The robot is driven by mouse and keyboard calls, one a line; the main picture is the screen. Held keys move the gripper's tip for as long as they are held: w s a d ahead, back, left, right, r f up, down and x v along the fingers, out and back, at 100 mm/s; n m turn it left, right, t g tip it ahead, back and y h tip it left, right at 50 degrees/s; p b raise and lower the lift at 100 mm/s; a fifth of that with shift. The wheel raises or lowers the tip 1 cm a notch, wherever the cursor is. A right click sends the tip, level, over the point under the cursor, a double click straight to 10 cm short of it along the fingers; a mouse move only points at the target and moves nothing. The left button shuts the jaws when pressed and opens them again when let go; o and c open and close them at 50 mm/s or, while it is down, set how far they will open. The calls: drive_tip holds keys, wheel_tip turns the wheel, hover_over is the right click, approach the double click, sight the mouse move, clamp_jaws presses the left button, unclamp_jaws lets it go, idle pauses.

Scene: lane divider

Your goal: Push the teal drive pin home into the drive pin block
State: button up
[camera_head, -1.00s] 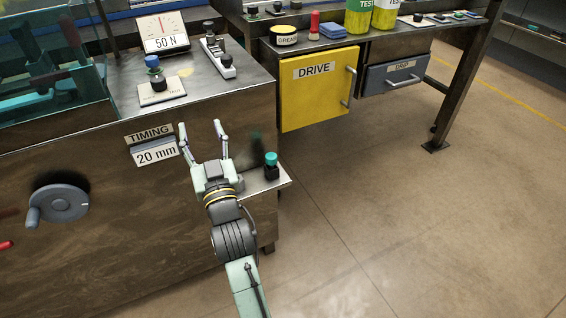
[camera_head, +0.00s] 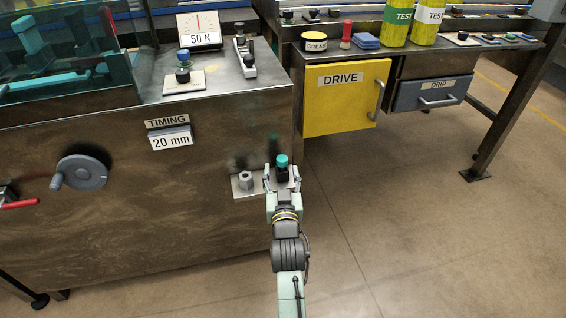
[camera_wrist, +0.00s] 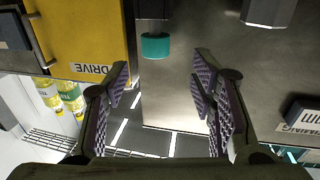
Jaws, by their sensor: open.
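The teal drive pin (camera_head: 282,160) stands upright on top of the small black drive pin block (camera_head: 282,174), on the metal ledge at the machine's lower right corner. In the wrist view the pin's teal end (camera_wrist: 156,46) shows at the top centre, with the dark block (camera_wrist: 152,11) above it. My gripper (camera_head: 281,179) is open and empty, its fingers spread in front of the block and low beside it. In the wrist view the gripper (camera_wrist: 162,72) has its fingertips to either side of the pin's line, apart from it. How deep the pin sits is not clear.
A grey hex post (camera_head: 246,180) stands on the ledge left of the block. The yellow DRIVE door (camera_head: 346,98) is behind to the right. A handwheel (camera_head: 82,173) and a TIMING plate (camera_head: 167,123) are on the machine front. The floor at right is clear.

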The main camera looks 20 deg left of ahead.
sight(282, 163)
drive_tip(key=p+x, duration=0.1)
drive_tip(key=x, duration=0.5)
drive_tip(key=shift+w+d+f+p, duration=0.1)
drive_tip(key=shift+w+p, duration=0.25)
drive_tip(key=shift+w, duration=0.05)
clamp_jaws()
idle(0.4)
